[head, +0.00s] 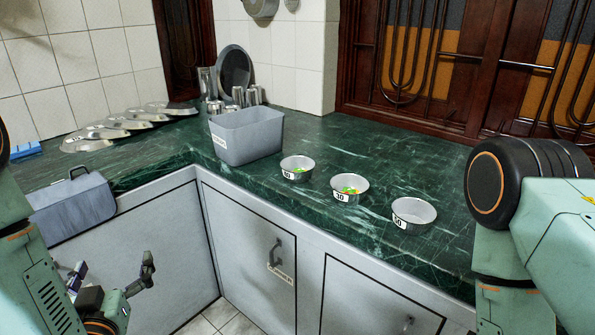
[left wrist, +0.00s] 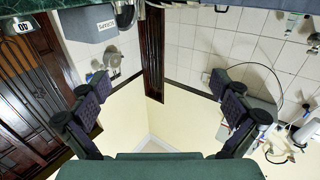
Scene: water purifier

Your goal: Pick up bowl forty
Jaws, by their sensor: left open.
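Bowl forty (head: 298,163) is a small silver metal bowl with a white "40" label, upright on the green marble counter (head: 265,189) with green and red bits inside. In the left wrist view a "40" label (left wrist: 22,27) shows upside down at the top left corner, with most of the bowl cut off. My left gripper (head: 112,278) is open and empty, low at the left in front of the cabinets, well apart from the bowl. Its spread fingers also show in the left wrist view (left wrist: 161,88). My right arm shows at the right edge, but its gripper is out of view.
Bowl 30 (head: 349,183) and bowl 50 (head: 413,211) stand to the right of bowl forty. A grey bin (head: 247,138) stands just left behind it. Metal cups (head: 238,96), a row of metal lids (head: 118,125) and a grey box (head: 72,207) are farther left.

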